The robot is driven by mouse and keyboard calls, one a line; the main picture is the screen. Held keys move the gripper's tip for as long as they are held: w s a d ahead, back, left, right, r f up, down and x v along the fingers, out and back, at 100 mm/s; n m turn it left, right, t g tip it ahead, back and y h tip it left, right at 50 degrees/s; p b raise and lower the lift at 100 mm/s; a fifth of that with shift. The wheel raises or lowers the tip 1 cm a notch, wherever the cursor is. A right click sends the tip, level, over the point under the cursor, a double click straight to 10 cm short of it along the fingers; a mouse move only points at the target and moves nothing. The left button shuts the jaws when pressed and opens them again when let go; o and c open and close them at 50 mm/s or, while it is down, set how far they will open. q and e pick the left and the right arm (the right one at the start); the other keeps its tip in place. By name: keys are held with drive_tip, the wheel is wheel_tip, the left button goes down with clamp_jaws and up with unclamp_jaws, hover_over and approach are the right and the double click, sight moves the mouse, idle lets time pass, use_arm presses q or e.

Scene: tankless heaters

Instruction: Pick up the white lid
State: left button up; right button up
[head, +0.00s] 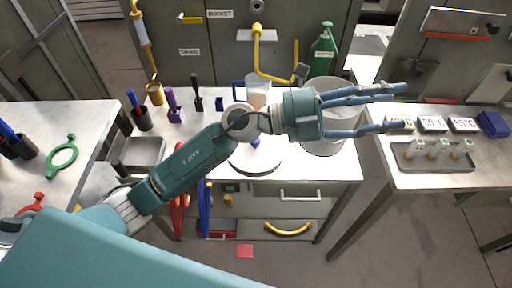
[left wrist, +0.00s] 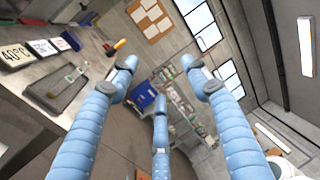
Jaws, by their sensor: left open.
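The white lid (head: 256,161) is a round disc with a blue knob, lying on the middle table in the head view. My left forearm and wrist cross above it and hide its far part. My left gripper (head: 398,107) is to the right of the lid, past the white bucket (head: 328,146), with its fingers pointing right. It is open and empty. In the left wrist view its three blue fingers (left wrist: 160,76) are spread apart, and the lid is not seen there. My right gripper is not in view.
A grey tray (head: 403,162) with small bottles and temperature signs (head: 432,124) are on the right table. A green can (head: 322,52) stands behind the bucket. Dark holders with tools (head: 141,117) stand left of the lid. A gap separates the middle and right tables.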

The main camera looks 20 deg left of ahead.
use_arm(q)
wheel_tip(320, 180, down, 6)
drive_tip(key=s+d+r+m+g+y, duration=0.1)
drive_tip(key=m+g+y, duration=0.2)
drive_tip(key=m+g, duration=0.1)
drive_tip(key=y, duration=1.6)
hover_over(256, 143)
wheel_tip(256, 143, down, 19)
drive_tip(key=shift+r+p, duration=0.15)
drive_tip(key=shift+p, duration=0.25)
drive_tip(key=f, duration=0.1)
drive_tip(key=f+p, duration=0.1)
drive_tip(key=f, duration=0.3)
drive_tip(key=shift+w+a+f+p, duration=0.25)
drive_tip(key=shift+w+a+p, duration=0.1)
drive_tip(key=shift+p, duration=0.05)
drive_tip(key=shift+f, duration=0.2)
clamp_jaws()
